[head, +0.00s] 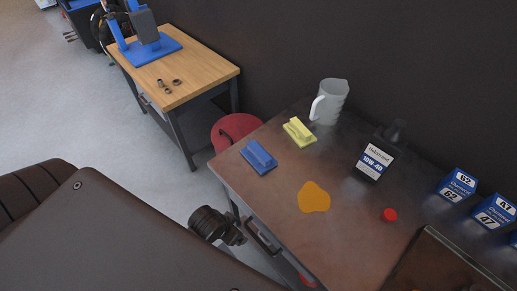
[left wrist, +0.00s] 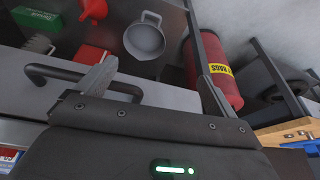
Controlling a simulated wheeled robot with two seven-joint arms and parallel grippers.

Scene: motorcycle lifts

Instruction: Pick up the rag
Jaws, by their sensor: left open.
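No plain loose cloth is clear to me. On the brown workbench (head: 285,172) lie a blue pad (head: 258,157) and a yellow pad (head: 299,132), each flat with a raised ridge. I cannot tell for sure which is the rag. My left gripper (head: 238,237) is at the bench's front edge, below and in front of the blue pad and apart from it. In the left wrist view its two fingers (left wrist: 155,78) are spread and empty. Neither pad shows clearly there. My right gripper is not in view.
An orange puddle (head: 313,197), white jug (head: 330,102), oil container (head: 375,158), red cap (head: 390,214) and blue boxes (head: 459,186) are on the bench. A red bin labelled RAGS (left wrist: 217,75) stands beside it. A drawer handle (left wrist: 75,79) is close to my left gripper.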

